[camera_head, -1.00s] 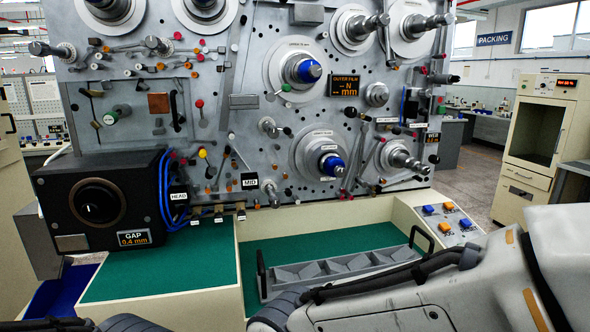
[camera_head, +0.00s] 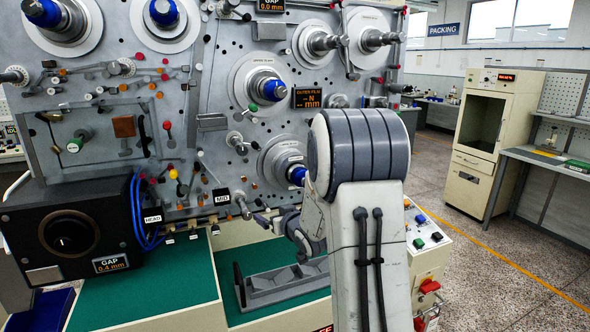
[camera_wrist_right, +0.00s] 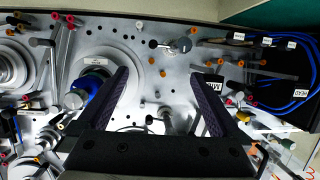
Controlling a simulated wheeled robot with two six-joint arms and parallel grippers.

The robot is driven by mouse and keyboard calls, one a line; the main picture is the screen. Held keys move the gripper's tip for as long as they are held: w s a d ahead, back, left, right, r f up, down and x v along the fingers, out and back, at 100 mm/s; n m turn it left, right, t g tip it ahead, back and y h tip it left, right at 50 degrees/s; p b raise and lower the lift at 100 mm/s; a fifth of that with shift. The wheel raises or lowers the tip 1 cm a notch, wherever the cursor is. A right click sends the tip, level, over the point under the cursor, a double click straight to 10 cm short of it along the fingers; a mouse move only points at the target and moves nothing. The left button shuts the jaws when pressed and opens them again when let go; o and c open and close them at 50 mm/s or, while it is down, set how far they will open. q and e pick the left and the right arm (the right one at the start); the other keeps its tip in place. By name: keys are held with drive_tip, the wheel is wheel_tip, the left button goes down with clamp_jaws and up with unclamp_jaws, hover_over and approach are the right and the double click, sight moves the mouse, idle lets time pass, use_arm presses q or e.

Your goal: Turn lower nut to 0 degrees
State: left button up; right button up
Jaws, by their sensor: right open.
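The lower nut (camera_head: 298,175) is the blue nut on the lower spindle disc (camera_head: 275,160). In the head view my right arm hides part of it. In the right wrist view the blue nut (camera_wrist_right: 97,98) lies at the left finger, partly covered by it. My right gripper (camera_head: 264,219) is in front of the panel, below and left of the nut. In the wrist view its two fingers (camera_wrist_right: 161,75) are wide apart with nothing held between them. I cannot read the nut's angle. My left gripper is not in view.
The upper blue nut (camera_head: 272,90) sits above, near the outer film display (camera_head: 307,97). Levers and knobs crowd the panel around my gripper. A button box (camera_head: 428,240) stands at right.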

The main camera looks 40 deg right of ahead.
sight(303, 180)
drive_tip(key=s+d+r+m+t+h+p, duration=0.1)
drive_tip(key=s+d+r, duration=0.1)
drive_tip(key=d, duration=0.4)
drive_tip(key=s+d+r+m+t+h+p, duration=0.1)
drive_tip(key=s+d+r+t, duration=0.1)
drive_tip(key=d, duration=0.4)
drive_tip(key=p+x, duration=0.2)
drive_tip(key=x, duration=0.3)
drive_tip(key=p+x, duration=0.1)
drive_tip(key=x, duration=0.4)
drive_tip(key=shift+d+r+p, duration=0.1)
drive_tip(key=shift+r+p, duration=0.15)
drive_tip(key=shift+p, duration=0.1)
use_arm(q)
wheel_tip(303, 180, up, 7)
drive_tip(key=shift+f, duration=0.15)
use_arm(e)
drive_tip(key=shift+w+f, duration=0.1)
drive_tip(key=shift+w, duration=0.25)
